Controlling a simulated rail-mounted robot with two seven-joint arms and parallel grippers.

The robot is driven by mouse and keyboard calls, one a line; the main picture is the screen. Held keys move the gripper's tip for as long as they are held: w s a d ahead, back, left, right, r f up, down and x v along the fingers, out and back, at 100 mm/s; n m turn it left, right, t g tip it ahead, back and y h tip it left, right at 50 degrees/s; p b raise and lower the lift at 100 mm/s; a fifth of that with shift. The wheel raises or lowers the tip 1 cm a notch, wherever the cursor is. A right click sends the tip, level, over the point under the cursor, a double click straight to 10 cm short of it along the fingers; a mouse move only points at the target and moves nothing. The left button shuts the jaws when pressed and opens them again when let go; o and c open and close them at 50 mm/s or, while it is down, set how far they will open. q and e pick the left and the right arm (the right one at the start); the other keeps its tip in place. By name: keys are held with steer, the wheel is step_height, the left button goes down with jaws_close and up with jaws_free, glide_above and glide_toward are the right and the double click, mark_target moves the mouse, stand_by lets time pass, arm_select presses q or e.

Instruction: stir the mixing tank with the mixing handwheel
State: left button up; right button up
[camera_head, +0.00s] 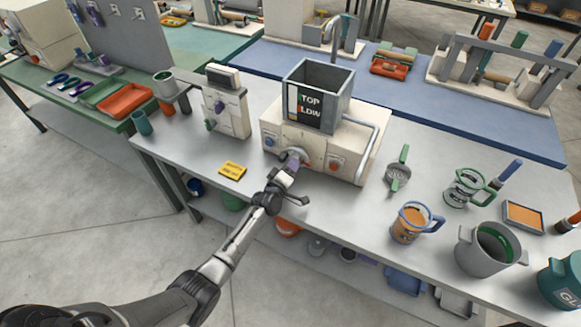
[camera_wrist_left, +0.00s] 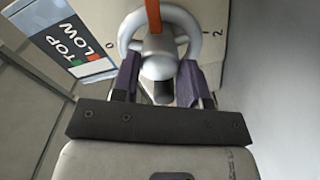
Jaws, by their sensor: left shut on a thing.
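The mixing tank (camera_head: 340,76) is a grey open-topped box on a cream machine body, with a TOP/LOW level plate (camera_head: 304,108) on its front. The mixing handwheel (camera_head: 297,153) is a light grey wheel low on the machine's front. In the left wrist view the handwheel (camera_wrist_left: 194,30) has a grey rim, a hub and an orange-red bar pointing up, between the marks 0 and 2. My left gripper (camera_head: 290,165) reaches it from the front; its purple fingers (camera_wrist_left: 158,72) are shut on the wheel's lower part. My right gripper is in neither view. The tank's inner bottom is hidden.
A yellow label card (camera_head: 232,170) lies left of the machine, near the bench's front edge. A cream device (camera_head: 228,112) stands further left. To the right are a green-handled strainer (camera_head: 398,170), an orange-filled jug (camera_head: 410,224) and a grey pot (camera_head: 484,252).

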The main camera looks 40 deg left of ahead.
arm_select(q)
steer(key=o, duration=0.9)
steer(key=p+v, duration=0.2)
steer(key=v, duration=1.1)
steer(key=shift+s+d+p, duration=0.1)
steer(key=shift+s+p, duration=0.2)
steer(key=shift+s, duration=0.1)
